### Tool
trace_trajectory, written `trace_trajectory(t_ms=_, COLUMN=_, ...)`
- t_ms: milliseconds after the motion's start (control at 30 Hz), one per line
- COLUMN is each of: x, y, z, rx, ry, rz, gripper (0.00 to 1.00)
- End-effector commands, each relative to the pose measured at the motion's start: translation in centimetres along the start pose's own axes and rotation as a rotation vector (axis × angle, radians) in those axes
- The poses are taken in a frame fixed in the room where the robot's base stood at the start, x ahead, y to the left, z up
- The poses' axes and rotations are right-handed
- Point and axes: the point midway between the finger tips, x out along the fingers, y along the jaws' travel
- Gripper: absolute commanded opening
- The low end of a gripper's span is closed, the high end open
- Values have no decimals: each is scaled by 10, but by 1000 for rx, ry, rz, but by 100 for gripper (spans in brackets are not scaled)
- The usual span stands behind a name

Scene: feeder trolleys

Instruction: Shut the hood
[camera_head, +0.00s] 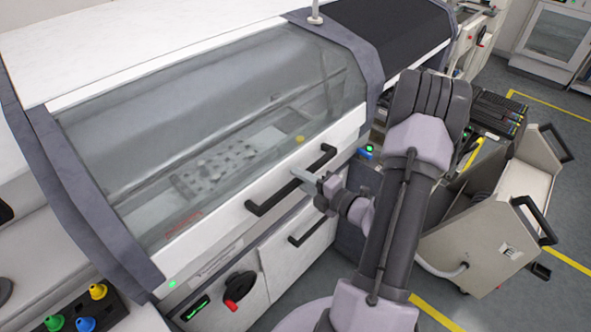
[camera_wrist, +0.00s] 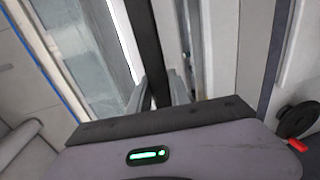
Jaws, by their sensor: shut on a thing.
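The hood (camera_head: 215,125) is a curved, clear cover with a white lower frame on the large machine. It appears down, its lower edge close to the machine's front panel; I cannot tell whether a small gap is left. A black bar handle (camera_head: 291,180) runs along the front of the hood's frame. My gripper (camera_head: 308,177) is at the middle of this handle, shut on it. In the wrist view the handle (camera_wrist: 143,40) runs between the two fingers of my gripper (camera_wrist: 161,88).
A lower front panel with its own black handle (camera_head: 308,228) and a red-black rotary switch (camera_head: 238,286) lie below the hood. A white trolley (camera_head: 485,225) stands at the right. Coloured knobs (camera_head: 85,308) are at bottom left.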

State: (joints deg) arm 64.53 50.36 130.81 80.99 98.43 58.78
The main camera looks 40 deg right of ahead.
Motion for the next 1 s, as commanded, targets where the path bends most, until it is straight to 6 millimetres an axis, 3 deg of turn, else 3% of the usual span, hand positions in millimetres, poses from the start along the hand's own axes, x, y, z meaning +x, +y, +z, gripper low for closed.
trace_trajectory(t_ms=33, x=-2, y=6, z=1, rx=0, ry=-2, rz=-3, gripper=0)
trace_trajectory(t_ms=367, x=-3, y=3, z=1, rx=1, ry=-2, rz=-9, gripper=0)
trace_trajectory(t_ms=400, x=-3, y=3, z=1, rx=1, ry=-2, rz=-9, gripper=28)
trace_trajectory(t_ms=500, x=-3, y=3, z=1, rx=0, ry=-2, rz=-9, gripper=45)
trace_trajectory(t_ms=1000, x=-7, y=4, z=1, rx=1, ry=-3, rz=-9, gripper=45)
